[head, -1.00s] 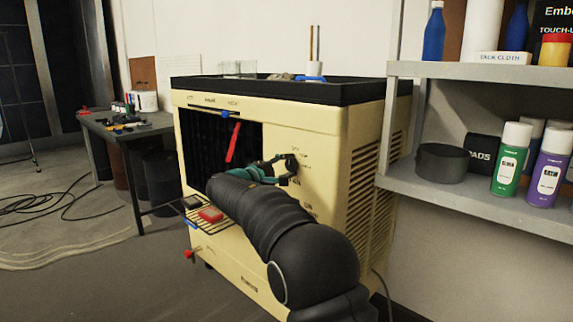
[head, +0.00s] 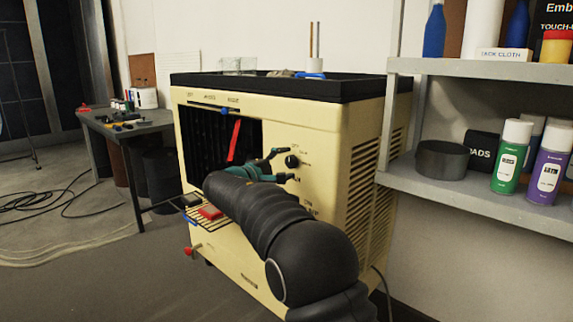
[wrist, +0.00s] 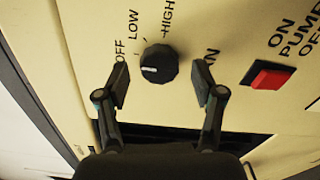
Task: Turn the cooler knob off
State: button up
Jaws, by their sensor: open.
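The cooler (head: 310,115) is a cream box with a black top and a dark front opening. Its black round knob (head: 292,161) sits on the front panel, right of the opening. In the wrist view the knob (wrist: 159,63) has a white pointer line on its left side, facing toward the OFF side; LOW and HIGH are printed further round. My gripper (head: 281,166) is open and empty just in front of the knob. In the wrist view its fingertips (wrist: 160,85) stand apart on either side and below the knob, with clear gaps.
A red pump switch (wrist: 271,77) sits to the right in the wrist view. A red strip (head: 234,140) hangs in the opening, and a wire shelf with a red item (head: 210,212) juts out below. A grey shelf (head: 455,195) with cans stands at right.

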jog(key=v, duration=1.1)
jog(key=shift+a, duration=0.1)
